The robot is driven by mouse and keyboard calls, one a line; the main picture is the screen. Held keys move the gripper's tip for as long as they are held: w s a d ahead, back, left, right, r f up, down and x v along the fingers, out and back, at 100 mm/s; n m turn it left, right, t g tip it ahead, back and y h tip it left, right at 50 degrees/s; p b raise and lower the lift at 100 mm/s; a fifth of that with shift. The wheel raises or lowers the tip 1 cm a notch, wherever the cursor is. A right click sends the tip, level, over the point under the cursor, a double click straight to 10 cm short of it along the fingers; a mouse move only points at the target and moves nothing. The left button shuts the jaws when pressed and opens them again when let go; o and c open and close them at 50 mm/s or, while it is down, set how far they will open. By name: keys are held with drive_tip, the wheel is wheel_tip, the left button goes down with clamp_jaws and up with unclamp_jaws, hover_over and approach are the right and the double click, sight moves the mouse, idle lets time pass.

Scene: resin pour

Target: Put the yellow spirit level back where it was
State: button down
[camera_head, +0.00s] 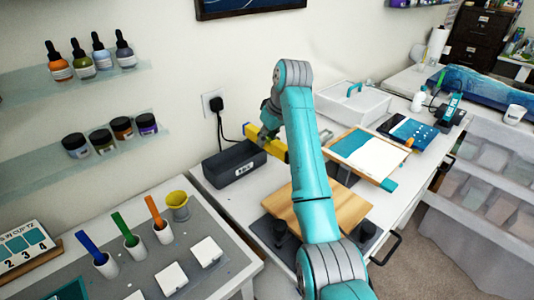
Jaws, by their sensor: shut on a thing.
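The yellow spirit level (279,151) is at the back of the white worktable, near the wall. My gripper (267,133) is at the level and is shut on it. My teal arm passes in front and hides the level's right part and much of the gripper. The level's left end is close to the right end of a dark grey bin (232,170) with a white label. I cannot tell whether the level touches the table or is held just above it.
A wooden board (345,208) lies in front. A wood-edged tray (366,158), a white box (350,103) and a dark blue panel (408,131) are to the right. A cable hangs from the wall socket (213,102). Cups and white blocks stand on the grey mat (222,235) at left.

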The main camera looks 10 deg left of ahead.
drive_tip(key=shift+f, duration=2.5)
drive_tip(key=shift+f, duration=0.6)
drive_tip(key=c, duration=0.9)
unclamp_jaws()
